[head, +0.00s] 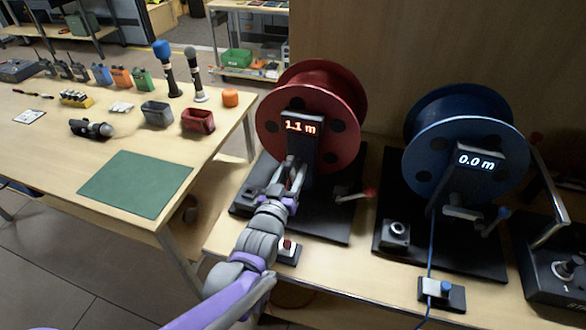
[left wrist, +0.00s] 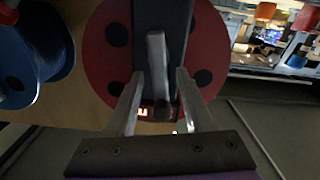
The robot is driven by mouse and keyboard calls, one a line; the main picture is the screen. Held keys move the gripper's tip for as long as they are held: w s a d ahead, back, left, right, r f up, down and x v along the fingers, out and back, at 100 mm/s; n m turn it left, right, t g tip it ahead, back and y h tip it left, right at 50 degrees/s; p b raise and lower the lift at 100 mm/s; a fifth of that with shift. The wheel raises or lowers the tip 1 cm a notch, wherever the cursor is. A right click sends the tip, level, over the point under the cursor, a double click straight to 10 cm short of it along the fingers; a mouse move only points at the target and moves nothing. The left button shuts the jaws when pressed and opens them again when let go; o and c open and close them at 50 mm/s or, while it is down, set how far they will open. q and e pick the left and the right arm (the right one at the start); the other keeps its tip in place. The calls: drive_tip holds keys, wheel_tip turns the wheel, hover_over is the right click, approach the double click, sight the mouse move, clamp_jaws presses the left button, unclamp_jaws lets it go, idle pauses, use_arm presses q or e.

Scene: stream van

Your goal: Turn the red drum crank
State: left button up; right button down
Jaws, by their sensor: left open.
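The red drum (head: 345,100) stands upright on a dark base at the middle of the bench, and its display (head: 301,124) reads 1.1 m. A crank arm with a red knob (head: 368,192) sticks out at the lower right of its base. My left gripper (head: 291,172) is open in front of the drum's dark stand, left of the red knob and apart from it. In the left wrist view the red drum (left wrist: 105,65) lies behind the open fingers (left wrist: 160,80), with a grey bar (left wrist: 156,52) between them. I cannot tell whether they touch it. My right gripper is not in view.
A blue drum (head: 427,150) reading 0.0 m stands to the right, with a blue-knobbed crank (head: 502,213). A small box with a red button (head: 287,247) sits beneath my left arm. The left table holds a green mat (head: 135,183), microphones and radios.

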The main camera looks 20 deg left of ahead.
use_arm(q)
drive_tip(key=shift+w, duration=0.55)
clamp_jaws()
